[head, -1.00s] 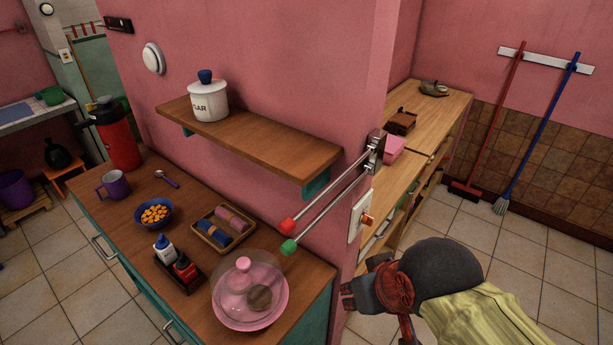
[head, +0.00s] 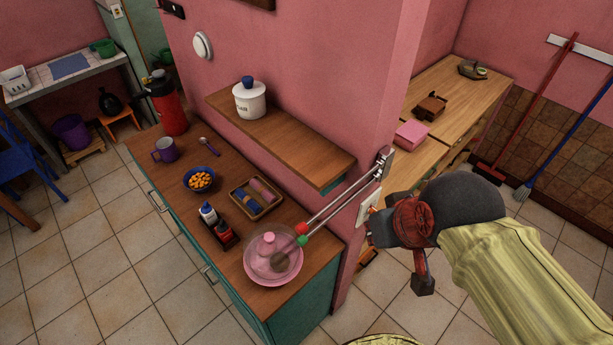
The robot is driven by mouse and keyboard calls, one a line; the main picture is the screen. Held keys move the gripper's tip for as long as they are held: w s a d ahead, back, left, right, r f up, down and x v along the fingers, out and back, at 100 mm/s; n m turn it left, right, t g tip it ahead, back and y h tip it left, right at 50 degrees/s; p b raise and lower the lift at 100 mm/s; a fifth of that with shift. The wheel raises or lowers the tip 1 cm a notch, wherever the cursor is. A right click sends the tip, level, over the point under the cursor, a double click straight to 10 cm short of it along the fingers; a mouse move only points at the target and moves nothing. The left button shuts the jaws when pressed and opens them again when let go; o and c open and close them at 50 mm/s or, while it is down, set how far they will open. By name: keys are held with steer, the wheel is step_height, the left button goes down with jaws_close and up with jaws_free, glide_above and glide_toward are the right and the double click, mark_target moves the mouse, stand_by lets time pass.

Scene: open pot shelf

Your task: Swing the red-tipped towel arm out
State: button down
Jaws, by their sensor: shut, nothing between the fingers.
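The towel rack's metal bracket (head: 384,162) is fixed near the corner of the pink wall. Two thin metal arms reach from it toward the lower left, side by side and close together. The red-tipped arm (head: 335,205) ends in a red tip (head: 301,228). The green-tipped arm ends in a green tip (head: 302,240), just below the red one. My gripper (head: 371,233) is to the right of both tips and below the bracket, apart from the tips in the picture. It is shut and empty; its fingers are small and partly hidden by my wrist.
A wall shelf (head: 310,155) holds a sugar jar (head: 249,98) left of the rack. Below, a counter (head: 190,226) carries a pink cake dish (head: 288,277), tray and bowl. A wall switch (head: 367,205) is close to my gripper. Open tiled floor lies left.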

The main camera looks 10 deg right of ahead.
steer(key=w+a+r+n+g+p, duration=0.1)
steer(key=w+r+p, duration=0.1)
steer(key=r+p, duration=0.45)
steer(key=w+a+r+n+g+p, duration=0.1)
steer(key=w+a+r+p, duration=0.15)
steer(key=r+p, duration=0.4)
steer(key=w+a+f+n+g+h, duration=0.1)
steer(key=w+a+f+n+g, duration=0.1)
steer(key=w+a, duration=0.3)
steer(key=w+a+f+n+g+h+b, duration=0.1)
steer(key=w+a+f+n+g, duration=0.1)
steer(key=w+a, duration=0.4)
steer(key=shift+w+a+f+n+g, duration=0.3)
steer(key=shift+w+f+g, duration=0.25)
steer(key=shift+w+g, duration=0.6)
steer(key=s+d+f+p, duration=0.1)
steer(key=s+d+f, duration=0.1)
steer(key=f, duration=0.3)
steer(key=s+d+f+p, duration=0.1)
steer(key=s+d+f, duration=0.1)
steer(key=f, duration=0.3)
steer(key=shift+s+f, duration=0.2)
steer(key=shift+s, duration=0.55)
